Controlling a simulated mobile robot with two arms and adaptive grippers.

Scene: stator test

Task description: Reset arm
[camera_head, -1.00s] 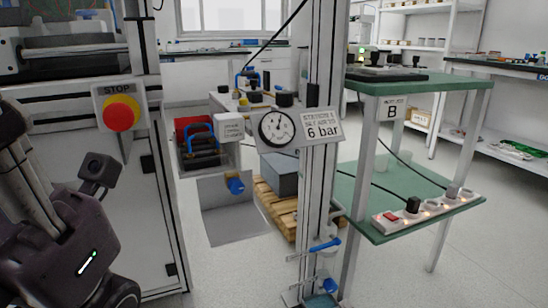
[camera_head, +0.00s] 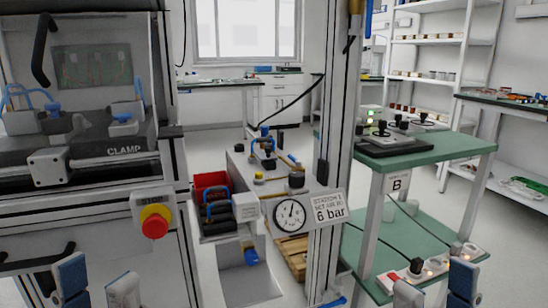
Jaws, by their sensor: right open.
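My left gripper (camera_head: 98,285) shows at the bottom left edge, in front of the lower part of the machine frame. Its two blue-and-grey finger pads stand apart with nothing between them. My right gripper (camera_head: 436,288) shows at the bottom right edge, in front of the green table's lower shelf. Its two finger pads are also apart and empty. The rest of both arms is outside the picture.
A metal post (camera_head: 338,120) with a gauge (camera_head: 289,214) stands mid-picture. A green table (camera_head: 440,152) with a power strip (camera_head: 437,266) is at right.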

